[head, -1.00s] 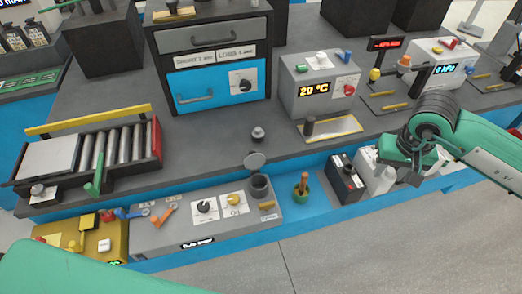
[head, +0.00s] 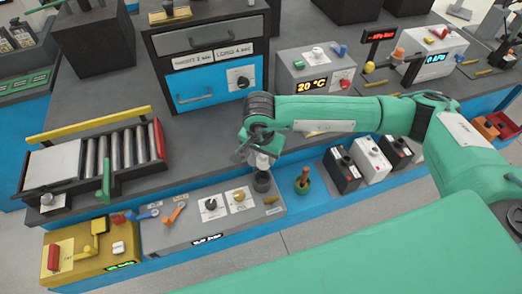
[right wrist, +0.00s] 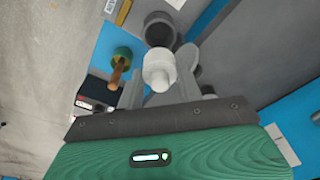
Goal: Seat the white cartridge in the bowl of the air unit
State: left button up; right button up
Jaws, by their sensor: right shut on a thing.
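The white cartridge (right wrist: 158,72) is between the fingers of my right gripper (right wrist: 158,88), and a pale bit of it shows in the head view (head: 262,161). My right gripper is shut on it. The dark grey round bowl (head: 262,182) stands at the right end of the grey air unit (head: 218,228). The bowl's open mouth (right wrist: 159,29) shows just past the cartridge in the right wrist view. The cartridge appears above or beside the bowl; I cannot tell the exact gap. My left gripper is not in view.
A green pot with a brown handle (head: 303,181) stands right of the bowl. Several black and white boxes (head: 372,158) stand farther right. A yellow unit (head: 90,246) is at the left. A drawer cabinet (head: 210,62) and a temperature box (head: 318,72) stand behind.

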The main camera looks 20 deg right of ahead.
aim_at(262, 168)
jog(key=shift+a+f+m, duration=0.2)
jog(key=shift+f+m, duration=0.05)
jog(key=shift+m, duration=0.05)
jog(key=shift+f+b, duration=0.1)
jog(key=shift+b, duration=0.5)
notch_tip(262, 168, down, 4)
jog(key=b, duration=0.4)
jog(key=shift+f+b, duration=0.65)
jog(key=shift+f, duration=0.15)
jog(key=shift+b, duration=0.3)
